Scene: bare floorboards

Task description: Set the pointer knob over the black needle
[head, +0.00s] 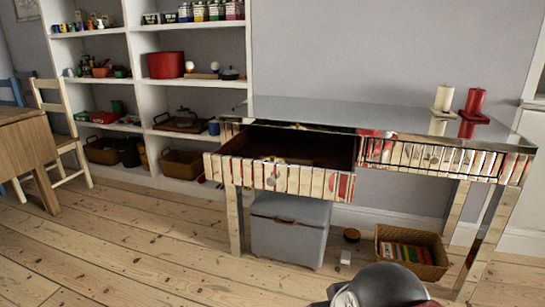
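I cannot make out a pointer knob or a black needle anywhere in the head view. A mirrored console table (340,111) stands against the wall. Its left drawer (275,179) is pulled open, with a dark inside and a small pale, unclear patch near its front edge. The right drawer (432,159) is shut. A dark rounded part of my own arm shows at the bottom edge. My gripper's fingers are not in view.
A red candle (475,103) and a cream candle (443,98) stand on the tabletop's right end. Below are a grey box (289,233) and a wicker basket (412,252). White shelves (138,62), a chair (57,115) and a wooden table (25,145) stand left. Floorboards at front left are clear.

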